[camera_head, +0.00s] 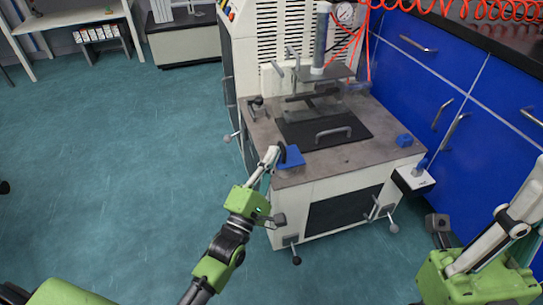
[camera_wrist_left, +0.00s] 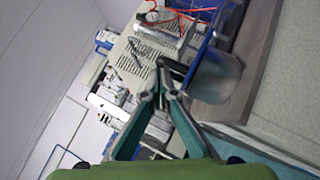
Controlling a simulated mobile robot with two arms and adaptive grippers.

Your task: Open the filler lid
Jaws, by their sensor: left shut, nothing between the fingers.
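A small blue flat piece (camera_head: 293,157), which may be the filler lid, sits at the front left corner of the machine's worktop. A dark curved part stands at its left edge. My left gripper (camera_head: 274,153) is shut and empty, its fingertips close to the left side of this piece; I cannot tell whether they touch. In the left wrist view, the left gripper's fingertips (camera_wrist_left: 161,70) meet beside a blurred blue, partly see-through part (camera_wrist_left: 215,75). My right gripper (camera_head: 520,212) is at the lower right, partly cut off by the picture edge, its finger gap unclear.
Levers with dark knobs stick out from the machine's front. Blue cabinets (camera_head: 475,90) stand at the right. The floor at left is clear.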

